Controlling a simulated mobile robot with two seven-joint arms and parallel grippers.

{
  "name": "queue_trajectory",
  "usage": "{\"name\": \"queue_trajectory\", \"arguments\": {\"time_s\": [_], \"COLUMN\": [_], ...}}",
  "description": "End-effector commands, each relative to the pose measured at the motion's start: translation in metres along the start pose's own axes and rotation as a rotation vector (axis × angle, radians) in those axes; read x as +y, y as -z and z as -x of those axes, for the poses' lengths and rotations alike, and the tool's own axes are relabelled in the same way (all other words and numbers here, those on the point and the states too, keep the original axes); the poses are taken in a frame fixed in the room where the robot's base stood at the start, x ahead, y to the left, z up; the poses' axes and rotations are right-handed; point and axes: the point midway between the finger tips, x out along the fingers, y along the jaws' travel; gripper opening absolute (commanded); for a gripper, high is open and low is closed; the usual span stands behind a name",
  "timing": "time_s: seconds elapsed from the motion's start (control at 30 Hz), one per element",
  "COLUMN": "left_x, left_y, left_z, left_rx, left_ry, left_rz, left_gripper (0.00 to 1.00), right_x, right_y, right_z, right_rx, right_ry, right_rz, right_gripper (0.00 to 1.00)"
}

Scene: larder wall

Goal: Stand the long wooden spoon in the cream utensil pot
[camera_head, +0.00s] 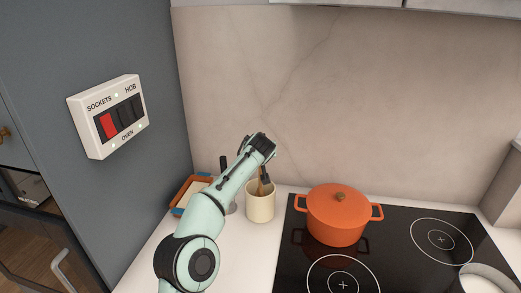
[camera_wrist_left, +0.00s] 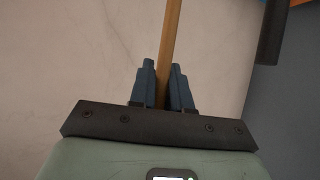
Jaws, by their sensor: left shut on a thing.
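The cream utensil pot (camera_head: 260,208) stands upright on the white worktop, left of the hob. My left gripper (camera_head: 265,179) is above the pot's mouth, pointing down. In the left wrist view, my left gripper (camera_wrist_left: 162,88) is shut on the wooden spoon (camera_wrist_left: 172,35), whose pale brown shaft runs between the two dark blue fingers. In the head view, a short brown piece of the spoon (camera_head: 260,188) shows beside the fingers at the pot's rim. I cannot tell how far its lower end reaches into the pot. My right gripper is not in view.
An orange lidded pot (camera_head: 337,217) stands on the black hob (camera_head: 400,250), close right of the utensil pot. An orange tray (camera_head: 184,192) and a dark upright object (camera_head: 223,164) are behind my left arm. The stone splashback (camera_head: 330,100) rises behind.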

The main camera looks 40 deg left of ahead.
Motion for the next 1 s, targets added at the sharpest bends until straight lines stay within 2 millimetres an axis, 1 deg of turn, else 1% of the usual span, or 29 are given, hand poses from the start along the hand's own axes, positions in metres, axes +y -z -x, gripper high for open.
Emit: {"name": "queue_trajectory", "arguments": {"time_s": [0.03, 0.07, 0.1, 0.13, 0.17, 0.43, 0.57, 0.67, 0.8, 1.0], "left_x": [0.0, 0.0, 0.0, 0.0, 0.0, 0.0, 0.001, 0.0, 0.0, 0.001], "left_y": [0.0, 0.0, 0.0, 0.0, 0.0, 0.0, -0.001, -0.001, -0.002, -0.001], "left_z": [0.0, 0.0, 0.0, 0.0, 0.0, 0.001, 0.009, 0.025, 0.056, 0.1], "left_rx": [0.001, 0.001, 0.001, 0.001, 0.001, 0.0, 0.001, 0.003, 0.003, 0.002], "left_ry": [0.0, 0.0, 0.0, 0.0, 0.0, 0.0, -0.001, -0.001, -0.002, -0.002], "left_rz": [0.0, 0.0, 0.0, 0.0, 0.0, 0.0, -0.001, -0.002, -0.001, -0.002], "left_gripper": [0.0, 0.2, 0.34, 0.43, 0.47, 0.47, 0.47, 0.47, 0.47, 0.47], "right_x": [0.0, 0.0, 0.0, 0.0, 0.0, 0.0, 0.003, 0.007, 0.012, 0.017], "right_y": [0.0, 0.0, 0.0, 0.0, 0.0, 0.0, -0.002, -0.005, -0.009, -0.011], "right_z": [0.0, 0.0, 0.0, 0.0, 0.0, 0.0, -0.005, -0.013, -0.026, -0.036], "right_rx": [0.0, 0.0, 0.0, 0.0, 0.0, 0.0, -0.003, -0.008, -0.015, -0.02], "right_ry": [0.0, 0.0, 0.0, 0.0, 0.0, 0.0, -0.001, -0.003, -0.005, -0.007], "right_rz": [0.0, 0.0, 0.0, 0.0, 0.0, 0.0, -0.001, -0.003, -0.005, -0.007], "right_gripper": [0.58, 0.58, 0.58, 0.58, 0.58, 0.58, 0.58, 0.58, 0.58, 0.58]}}
